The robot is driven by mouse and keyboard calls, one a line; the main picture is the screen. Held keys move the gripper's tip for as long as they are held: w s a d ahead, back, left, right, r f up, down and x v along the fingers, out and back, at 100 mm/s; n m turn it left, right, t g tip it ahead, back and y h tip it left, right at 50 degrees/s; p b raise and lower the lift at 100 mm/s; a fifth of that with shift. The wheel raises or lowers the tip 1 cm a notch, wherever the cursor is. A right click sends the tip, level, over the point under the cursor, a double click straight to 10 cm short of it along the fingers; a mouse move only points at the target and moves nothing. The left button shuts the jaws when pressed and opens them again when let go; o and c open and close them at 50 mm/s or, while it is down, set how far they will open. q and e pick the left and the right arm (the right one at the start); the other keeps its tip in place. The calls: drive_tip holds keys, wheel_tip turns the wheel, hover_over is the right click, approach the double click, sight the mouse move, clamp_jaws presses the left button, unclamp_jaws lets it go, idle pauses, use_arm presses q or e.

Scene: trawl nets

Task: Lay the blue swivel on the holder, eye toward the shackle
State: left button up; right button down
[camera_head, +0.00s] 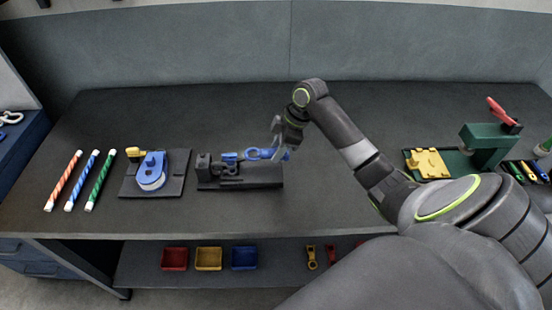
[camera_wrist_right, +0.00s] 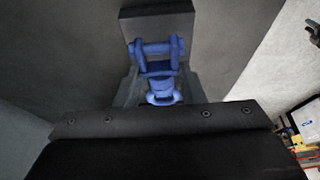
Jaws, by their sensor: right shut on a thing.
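The dark holder (camera_head: 262,178) lies on the bench left of centre, with a raised block at its left end. A small blue piece (camera_head: 229,157), perhaps the shackle, sits at its left part. The blue swivel (camera_head: 268,154) is over the holder's right part, with a ring-like eye pointing left toward that piece. My right gripper (camera_head: 280,150) is shut on the swivel, coming from the upper right. In the right wrist view the swivel (camera_wrist_right: 160,68) shows a forked end and a rounded lower part. Whether it touches the holder I cannot tell. My left gripper is not in view.
A blue pulley block (camera_head: 152,170) on a dark plate stands left of the holder. Striped rods (camera_head: 81,180) lie farther left. A green press (camera_head: 490,145) and a yellow plate (camera_head: 428,163) are at right. Coloured bins (camera_head: 209,258) sit on the shelf below.

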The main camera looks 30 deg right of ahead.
drive_tip(key=shift+f, duration=0.75)
wheel_tip(320, 180, down, 3)
drive_tip(key=shift+w+f+p, duration=0.1)
drive_tip(key=shift+p, duration=0.35)
drive_tip(key=shift+f, duration=0.3)
drive_tip(key=c, duration=0.9)
unclamp_jaws()
drive_tip(key=shift+f, duration=0.15)
drive_tip(key=b+v, duration=0.2)
drive_tip(key=v, duration=1)
drive_tip(key=shift+a+b, duration=0.15)
drive_tip(key=shift+b, duration=0.25)
